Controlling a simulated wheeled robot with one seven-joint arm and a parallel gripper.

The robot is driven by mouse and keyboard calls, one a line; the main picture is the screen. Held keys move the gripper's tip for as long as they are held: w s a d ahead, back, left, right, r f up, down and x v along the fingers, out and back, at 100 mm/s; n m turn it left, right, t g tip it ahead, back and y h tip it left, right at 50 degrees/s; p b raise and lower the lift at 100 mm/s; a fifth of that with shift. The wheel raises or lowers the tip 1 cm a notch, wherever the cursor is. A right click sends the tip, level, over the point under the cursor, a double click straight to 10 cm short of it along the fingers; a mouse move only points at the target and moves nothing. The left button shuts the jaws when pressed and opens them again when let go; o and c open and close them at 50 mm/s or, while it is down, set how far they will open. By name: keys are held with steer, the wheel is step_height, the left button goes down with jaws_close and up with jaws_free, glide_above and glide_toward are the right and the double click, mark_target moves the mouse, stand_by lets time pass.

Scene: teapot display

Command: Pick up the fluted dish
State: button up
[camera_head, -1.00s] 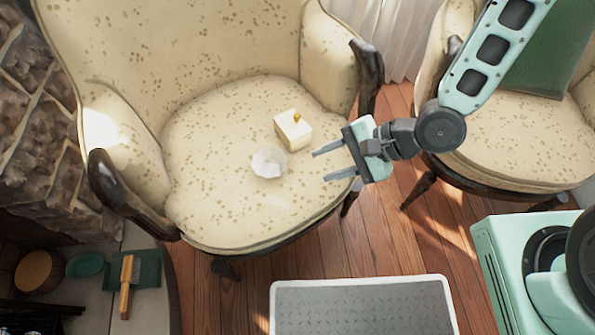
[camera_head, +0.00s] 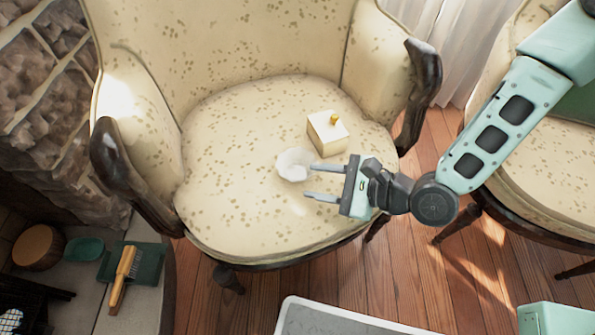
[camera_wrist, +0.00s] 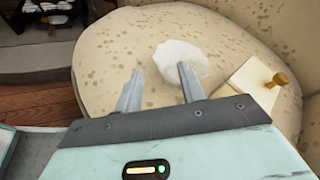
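The fluted dish (camera_head: 295,164) is small, white and round, and lies on the seat of the cream armchair (camera_head: 240,205). My gripper (camera_head: 308,181) is open and comes in from the right, with nothing between its fingers. In the head view its upper fingertip overlaps the dish's right edge; I cannot tell if they touch. In the wrist view the dish (camera_wrist: 182,60) shows just beyond the fingers (camera_wrist: 158,82), mostly past the right one. The dish's lower edge is partly hidden by that finger.
A cream box with a gold knob (camera_head: 328,133) stands on the seat close behind and right of the dish. The chair's dark wooden armrests (camera_head: 423,75) rise on both sides. The seat's left and front are clear. A brush (camera_head: 122,278) lies at lower left.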

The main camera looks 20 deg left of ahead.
mark_target(292, 177)
steer(key=b+x, duration=0.2)
steer(key=x, duration=0.3)
steer(key=shift+w+a+f, duration=0.15)
steer(key=shift+a+f, duration=0.1)
steer(key=shift+w+a, duration=0.1)
steer(key=shift+a, duration=0.4)
jaws_close()
